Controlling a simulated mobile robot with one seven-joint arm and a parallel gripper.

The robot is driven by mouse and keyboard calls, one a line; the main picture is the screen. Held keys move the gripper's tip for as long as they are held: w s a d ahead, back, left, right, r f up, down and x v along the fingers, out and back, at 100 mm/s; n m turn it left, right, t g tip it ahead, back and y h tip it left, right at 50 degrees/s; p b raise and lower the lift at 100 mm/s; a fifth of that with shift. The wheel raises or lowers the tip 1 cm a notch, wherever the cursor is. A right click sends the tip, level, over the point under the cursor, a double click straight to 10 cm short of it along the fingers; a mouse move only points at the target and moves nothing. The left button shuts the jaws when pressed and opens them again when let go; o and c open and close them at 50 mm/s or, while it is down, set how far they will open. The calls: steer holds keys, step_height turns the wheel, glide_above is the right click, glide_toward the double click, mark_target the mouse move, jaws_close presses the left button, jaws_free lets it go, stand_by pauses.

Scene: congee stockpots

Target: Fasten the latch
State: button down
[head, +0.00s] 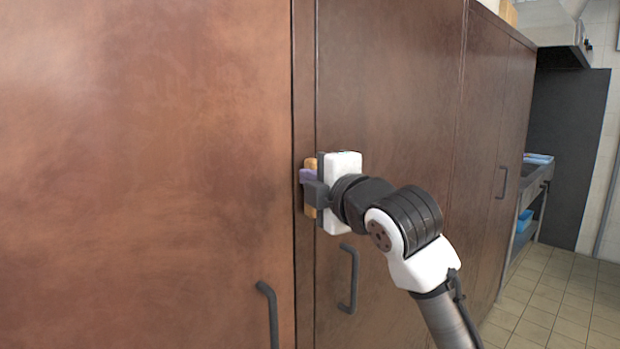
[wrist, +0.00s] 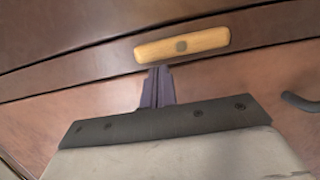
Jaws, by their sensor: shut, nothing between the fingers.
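The latch (wrist: 195,40) is a light wooden bar with a grey round pivot at its middle, in the wrist view. It lies roughly along the narrow strip between two brown cabinet doors. My gripper (head: 306,176) is at the latch in the head view. In the wrist view its purple fingers (wrist: 157,75) are together and empty, their tips just beside the bar's lower edge. I cannot tell whether they touch it.
A large left door (head: 140,170) and a right door (head: 390,100) flank the strip. Dark handles stand out from the left door (head: 270,315) and the right door (head: 350,280). A counter (head: 535,185) stands at the far right, with open tiled floor (head: 560,300) in front.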

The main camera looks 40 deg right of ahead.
steer(key=shift+d+r+m+g, duration=0.25)
steer(key=shift+m+g, duration=0.05)
steer(key=shift+m, duration=0.6)
steer(key=shift+w+d+f+m+g+y, duration=0.1)
steer(key=shift+w+d+m+g+y, duration=0.1)
steer(key=shift+d+m, duration=1)
steer(key=shift+w+d+m+g+y, duration=0.15)
steer(key=shift+d+m, duration=0.55)
steer(key=shift+d, duration=0.85)
steer(key=shift+s+d+f, duration=0.1)
steer(key=shift+d+f, duration=0.05)
